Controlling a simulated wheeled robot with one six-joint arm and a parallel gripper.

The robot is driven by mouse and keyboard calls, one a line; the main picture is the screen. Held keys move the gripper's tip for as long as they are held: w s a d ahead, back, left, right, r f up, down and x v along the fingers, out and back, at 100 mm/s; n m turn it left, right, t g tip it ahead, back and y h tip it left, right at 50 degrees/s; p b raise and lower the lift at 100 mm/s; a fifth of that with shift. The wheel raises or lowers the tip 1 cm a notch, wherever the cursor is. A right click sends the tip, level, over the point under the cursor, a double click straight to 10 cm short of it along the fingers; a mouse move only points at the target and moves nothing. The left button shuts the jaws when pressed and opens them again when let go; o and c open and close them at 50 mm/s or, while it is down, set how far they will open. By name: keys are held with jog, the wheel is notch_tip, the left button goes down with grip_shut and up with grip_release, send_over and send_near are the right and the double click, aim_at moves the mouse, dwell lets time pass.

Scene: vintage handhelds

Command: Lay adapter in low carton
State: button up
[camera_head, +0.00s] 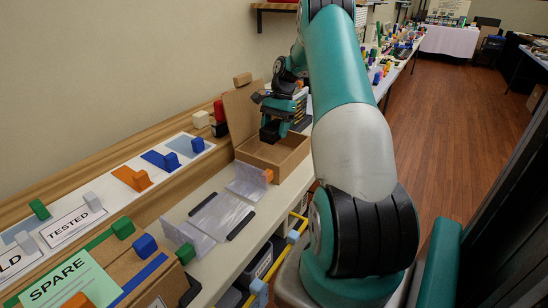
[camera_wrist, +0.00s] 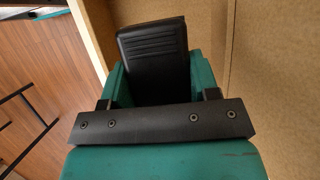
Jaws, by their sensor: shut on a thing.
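The low carton (camera_head: 290,156) is an open brown cardboard box with a raised flap, standing on the bench in the middle of the head view. My gripper (camera_head: 276,118) is over the carton, pointing down, with its tip close to the opening. It is shut on the black adapter (camera_head: 270,131), a ribbed dark block. In the wrist view the adapter (camera_wrist: 153,55) sits between the teal fingers, with carton walls (camera_wrist: 275,80) to the right. Whether the adapter touches the carton floor cannot be told.
A clear plastic tray or sleeve (camera_head: 222,214) lies in front of the carton. A red and black item (camera_head: 220,118) stands at the carton's left. A brown box marked SPARE (camera_head: 70,285) and a white board with coloured blocks (camera_head: 120,190) are at left.

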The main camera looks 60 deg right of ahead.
aim_at(272, 161)
jog(key=shift+f, duration=4)
jog(key=shift+f, duration=0.1)
jog(key=o, duration=1.1)
jog(key=shift+f, duration=0.1)
jog(key=p+v, duration=0.2)
jog(key=v, duration=1)
jog(key=shift+a+r+p, duration=0.1)
jog(key=shift+r+p, duration=0.15)
jog(key=shift+p, duration=0.15)
